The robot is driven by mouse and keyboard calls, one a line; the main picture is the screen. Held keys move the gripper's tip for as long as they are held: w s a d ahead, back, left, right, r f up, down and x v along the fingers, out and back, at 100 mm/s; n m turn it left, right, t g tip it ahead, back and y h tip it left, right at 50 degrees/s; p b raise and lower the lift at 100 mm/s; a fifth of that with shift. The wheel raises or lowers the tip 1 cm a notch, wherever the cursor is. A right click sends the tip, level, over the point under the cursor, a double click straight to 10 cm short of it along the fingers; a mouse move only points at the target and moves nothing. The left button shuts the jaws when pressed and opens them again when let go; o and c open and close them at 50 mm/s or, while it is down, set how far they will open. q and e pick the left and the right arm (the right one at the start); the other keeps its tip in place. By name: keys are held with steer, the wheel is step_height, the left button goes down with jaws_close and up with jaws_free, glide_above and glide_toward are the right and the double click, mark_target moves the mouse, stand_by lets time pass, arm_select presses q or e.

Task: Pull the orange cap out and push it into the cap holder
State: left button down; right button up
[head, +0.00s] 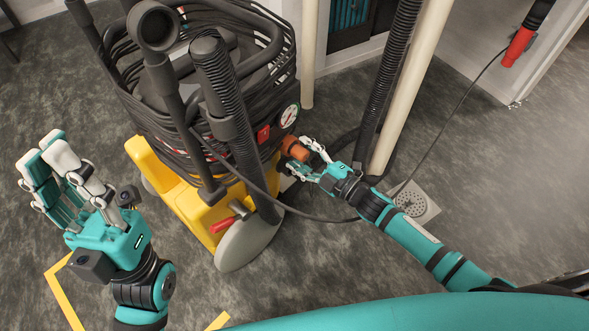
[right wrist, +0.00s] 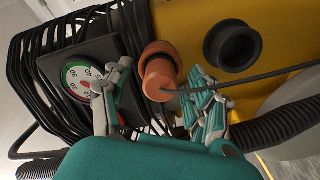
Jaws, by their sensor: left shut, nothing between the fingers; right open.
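The orange cap (head: 293,147) sits on the side of the yellow and black machine, below the dial. In the right wrist view the cap (right wrist: 160,78) is seated in a round orange collar, with a thin dark cable running across it. My right gripper (head: 301,156) is at the cap, open, with one finger on each side; contact is not clear. A black round ring (right wrist: 232,46) is on the yellow body beside the cap; whether it is the cap holder I cannot tell. My left gripper (head: 57,148) is shut and empty, raised at the left, away from the machine.
The machine (head: 190,220) carries coiled black cables, a dial gauge (head: 289,115) and a red-handled lever (head: 224,224). A ribbed hose (head: 390,75) and cream pipe (head: 412,80) stand behind my right arm. A floor drain (head: 411,203) lies nearby. The floor at right is clear.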

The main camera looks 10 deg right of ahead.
steer(key=shift+s, duration=0.1)
steer(key=v, duration=1.2)
